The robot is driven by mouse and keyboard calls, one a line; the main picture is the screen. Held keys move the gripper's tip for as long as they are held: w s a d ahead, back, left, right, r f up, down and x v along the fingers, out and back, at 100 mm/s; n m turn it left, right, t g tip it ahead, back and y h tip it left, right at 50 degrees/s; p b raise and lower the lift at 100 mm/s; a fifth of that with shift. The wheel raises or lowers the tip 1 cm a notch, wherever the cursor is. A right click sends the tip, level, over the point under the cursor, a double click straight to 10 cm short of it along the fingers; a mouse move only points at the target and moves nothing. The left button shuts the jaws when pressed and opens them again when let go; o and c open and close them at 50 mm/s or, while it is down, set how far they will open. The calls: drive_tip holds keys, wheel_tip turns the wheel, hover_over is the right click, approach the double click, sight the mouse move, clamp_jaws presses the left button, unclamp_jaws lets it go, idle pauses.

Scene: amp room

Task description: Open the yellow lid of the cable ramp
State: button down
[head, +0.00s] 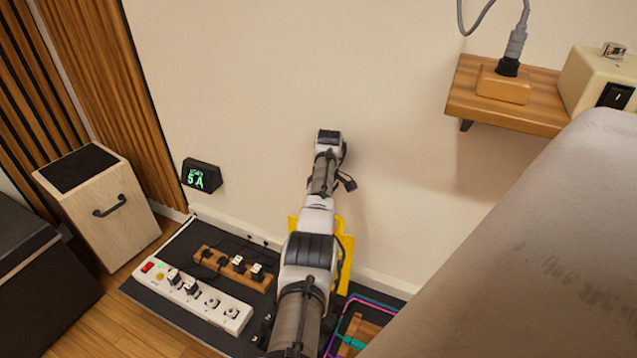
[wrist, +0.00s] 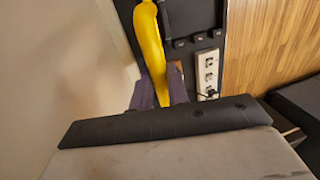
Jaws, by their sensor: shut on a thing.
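The yellow lid (head: 347,270) shows in the head view on both sides of my arm, close to the wall. It looks raised, but my arm covers its middle, so I cannot tell its exact angle. In the wrist view the yellow lid (wrist: 150,42) runs as a narrow curved strip down between the dark fingers of my gripper (wrist: 159,92). My gripper is shut on it. In the head view my fingers are hidden behind my arm. The ramp's base is mostly hidden there; coloured cables (head: 345,325) show at lower right.
A white power strip (head: 205,300) and a wooden socket block (head: 235,268) lie on the dark mat left of my arm. A wooden shelf (head: 535,115) juts from the wall at upper right. A wooden cabinet (head: 100,205) and a display reading 5 A (head: 201,175) are at left.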

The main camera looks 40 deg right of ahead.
drive_tip(key=shift+s+d+f, duration=0.25)
drive_tip(key=shift+f, duration=0.25)
drive_tip(key=c, duration=1.4)
unclamp_jaws()
drive_tip(key=shift+d, duration=0.1)
drive_tip(key=shift+o, duration=0.2)
drive_tip(key=shift+w+r, duration=0.25)
drive_tip(key=shift+r, duration=0.2)
drive_tip(key=v, duration=0.3)
drive_tip(key=a+p+v, duration=0.1)
drive_tip(key=v, duration=0.4)
drive_tip(key=shift+s+a+r+p, duration=0.3)
drive_tip(key=shift+r, duration=0.3)
drive_tip(key=a+p+v, duration=0.2)
drive_tip(key=p+v, duration=0.8)
drive_tip(key=shift+s+r, duration=0.3)
drive_tip(key=shift+s, duration=0.1)
